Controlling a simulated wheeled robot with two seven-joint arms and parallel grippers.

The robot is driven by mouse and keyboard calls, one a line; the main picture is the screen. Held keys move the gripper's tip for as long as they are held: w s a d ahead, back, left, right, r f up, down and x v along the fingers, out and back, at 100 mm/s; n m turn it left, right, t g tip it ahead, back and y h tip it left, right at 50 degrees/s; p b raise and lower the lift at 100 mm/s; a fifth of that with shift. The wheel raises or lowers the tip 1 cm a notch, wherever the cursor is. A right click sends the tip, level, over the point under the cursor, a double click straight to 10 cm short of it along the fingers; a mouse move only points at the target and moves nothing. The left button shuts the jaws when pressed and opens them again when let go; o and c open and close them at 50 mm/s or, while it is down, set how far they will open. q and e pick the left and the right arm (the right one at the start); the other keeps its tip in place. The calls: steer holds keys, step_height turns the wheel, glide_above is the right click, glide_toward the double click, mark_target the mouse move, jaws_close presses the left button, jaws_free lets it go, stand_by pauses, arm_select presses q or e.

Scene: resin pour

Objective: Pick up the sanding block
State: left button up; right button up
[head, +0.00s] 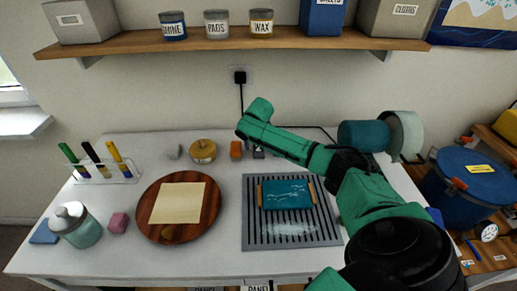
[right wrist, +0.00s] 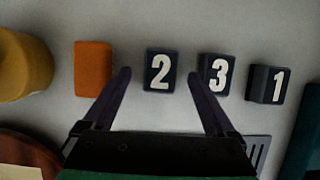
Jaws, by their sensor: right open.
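An orange block (head: 236,149), which looks like the sanding block, lies at the back of the white table. In the right wrist view the orange block (right wrist: 93,68) is left of my right gripper (right wrist: 159,74), just outside the left finger. The right gripper is open and empty. Its fingers point toward a dark block marked 2 (right wrist: 160,71), which lies between the tips in the picture. In the head view only the green hand shows above the back of the table; its fingertips cannot be made out. My left gripper is out of view.
Dark blocks marked 3 (right wrist: 215,73) and 1 (right wrist: 266,84) lie to the right. A yellow round container (head: 203,151) is left of the orange block. A round wooden board (head: 150,227) and a grey grooved mat (head: 255,236) lie nearer. A shelf (head: 110,47) hangs above.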

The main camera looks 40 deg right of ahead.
mark_target(259, 148)
steer(key=shift+w+d+f, duration=0.15)
steer(key=shift+f, duration=0.5)
steer(key=shift+w+f, duration=0.1)
steer(key=shift+f, duration=0.3)
steer(key=shift+d, duration=0.1)
jaws_close()
steer(key=shift+w+r, duration=0.1)
steer(key=shift+r, duration=0.3)
step_height(259, 148, up, 9)
steer(key=b, duration=0.2)
